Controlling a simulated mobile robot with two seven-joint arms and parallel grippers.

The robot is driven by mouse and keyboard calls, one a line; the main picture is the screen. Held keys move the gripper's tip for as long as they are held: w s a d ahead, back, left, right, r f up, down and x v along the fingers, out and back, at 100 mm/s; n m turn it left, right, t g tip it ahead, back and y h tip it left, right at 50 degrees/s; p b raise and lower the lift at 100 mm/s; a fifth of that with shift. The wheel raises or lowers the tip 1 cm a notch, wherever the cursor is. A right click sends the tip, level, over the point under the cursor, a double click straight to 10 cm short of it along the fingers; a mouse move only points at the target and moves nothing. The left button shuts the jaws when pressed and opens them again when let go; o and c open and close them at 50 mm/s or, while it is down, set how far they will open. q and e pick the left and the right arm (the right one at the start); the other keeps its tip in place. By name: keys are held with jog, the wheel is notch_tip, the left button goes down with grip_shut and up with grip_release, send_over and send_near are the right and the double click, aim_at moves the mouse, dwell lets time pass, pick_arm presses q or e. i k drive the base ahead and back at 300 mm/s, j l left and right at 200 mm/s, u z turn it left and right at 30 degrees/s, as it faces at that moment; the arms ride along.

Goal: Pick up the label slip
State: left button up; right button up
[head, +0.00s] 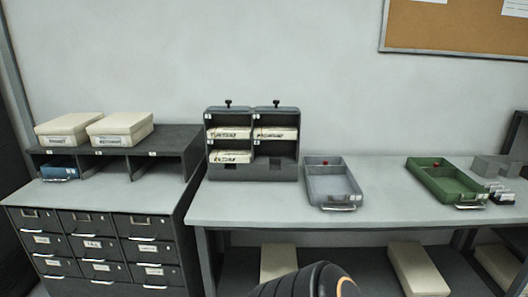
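I cannot pick out a loose label slip for certain. Several small white slips (505,196) stand in a dark holder at the right end of the table, and they are too small to read. White labels also show on the drawer fronts of the grey cabinet (104,218) at the left. Neither gripper is in view. A dark rounded part of mine with an orange mark shows at the bottom middle.
A dark rack (228,172) with cream card packs stands on the table (258,205). A grey tray (316,187) and a green tray (427,182) lie to its right. Cream boxes (120,126) sit on the left shelf. The table between the trays is clear.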

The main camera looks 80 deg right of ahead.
aim_at(499, 192)
jog(key=k+l+z, duration=0.15)
jog(key=z, duration=0.2)
jog(key=k+l+z, duration=0.1)
jog(key=z, duration=0.3)
jog(key=l+z, duration=0.35)
jog(key=k+l+z, duration=0.1)
jog(key=l+z, duration=0.95)
jog(key=l, duration=0.2)
jog(key=i+l+z, duration=0.1)
jog(key=l+z, duration=0.15)
jog(key=l, duration=0.15)
jog(key=i+l, duration=0.1)
jog(key=l, duration=0.2)
jog(key=i+l+z, duration=0.15)
jog(key=l, duration=0.5)
jog(key=i+l, duration=0.15)
jog(key=l, duration=0.25)
jog(key=i+l, duration=0.1)
jog(key=l, duration=0.35)
jog(key=i+l, duration=0.15)
jog(key=l, duration=0.25)
jog(key=i+l+z, duration=0.1)
jog(key=l, duration=0.35)
jog(key=k, duration=0.1)
